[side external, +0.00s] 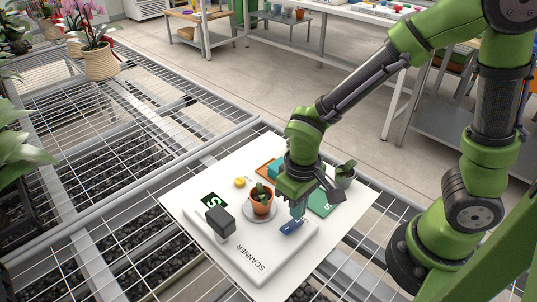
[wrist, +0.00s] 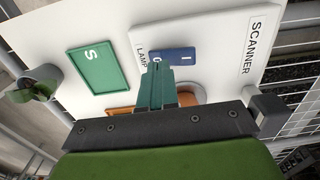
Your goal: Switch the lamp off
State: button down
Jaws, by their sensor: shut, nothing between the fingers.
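A blue rocker switch (side external: 291,229) is set in the white base plate marked SCANNER (side external: 235,256). In the wrist view the switch (wrist: 180,55) has a mark "I" on its right end, and the word LAMP is printed beside it. My gripper (side external: 297,213) points down just above the switch, its fingers together and empty. In the wrist view the fingertips (wrist: 157,66) overlap the switch's left part and hide some of it. I cannot tell whether they touch it or which end is pressed. A dark box-shaped head (side external: 220,222) stands at the plate's left.
A potted plant in terracotta (side external: 262,204) on a saucer stands left of my gripper. A green mat marked S (side external: 322,204) and a grey pot with a plant (side external: 345,176) lie to the right. A yellow item (side external: 240,182) and an orange tray (side external: 264,166) are behind.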

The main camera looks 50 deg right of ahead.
notch_tip(320, 180, up, 5)
jog(key=shift+r, duration=0.1)
dwell(0.5)
jog(key=s+d+r+m+t+y, duration=0.1)
jog(key=d+r+m+t, duration=0.1)
jog(key=r, duration=0.4)
jog(key=s+d+r+m+t+y, duration=0.1)
jog(key=d+r+m+t, duration=0.1)
jog(key=d+r+t, duration=0.3)
notch_tip(320, 180, up, 2)
jog(key=shift+s+d+r, duration=0.2)
jog(key=shift+s+d, duration=0.05)
jog(key=shift+d, duration=0.75)
